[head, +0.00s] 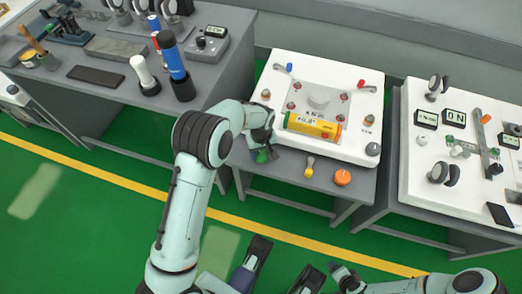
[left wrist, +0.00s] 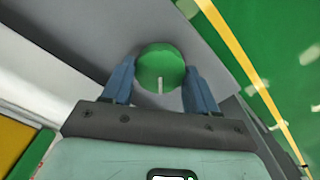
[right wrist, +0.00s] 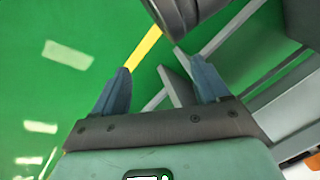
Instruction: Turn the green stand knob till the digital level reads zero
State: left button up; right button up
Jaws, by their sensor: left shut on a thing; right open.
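The green knob (head: 262,156) is at the front left of the white stand (head: 346,150), partly hidden by my left gripper. In the left wrist view the round green knob (left wrist: 160,62) sits between the two blue fingers of my left gripper (left wrist: 160,84), which is shut on it. A pale mark on the knob points down toward the gripper's palm. The yellow digital level (head: 325,129) lies on the stand; its small display seems to read about +0.8°, too small to be sure. My right gripper (right wrist: 161,82) is open and empty, over the floor.
A yellow knob (head: 309,168) and an orange knob (head: 343,177) are on the stand's front, right of the green one. A grey bench with tools (head: 110,100) stands left, and another white-topped table (head: 415,180) right. Green floor is free in front.

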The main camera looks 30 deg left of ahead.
pick_arm(q)
jog(key=shift+r+m, duration=0.1)
jog(key=shift+m, duration=0.5)
jog(key=m+p, duration=0.1)
jog(key=m, duration=1.5)
jog(key=shift+p, duration=0.35)
jog(key=m, duration=0.5)
pick_arm(e)
jog(key=shift+g+y, duration=0.3)
jog(key=s+a+r, duration=0.1)
jog(key=s+r, duration=0.1)
jog(key=shift+s+a+r, duration=0.25)
jog(key=shift+s+a, duration=0.05)
jog(key=shift+a, duration=0.1)
pick_arm(q)
jog(key=shift+m, duration=0.4)
jog(key=o, duration=1.1)
jog(key=shift+c, duration=0.2)
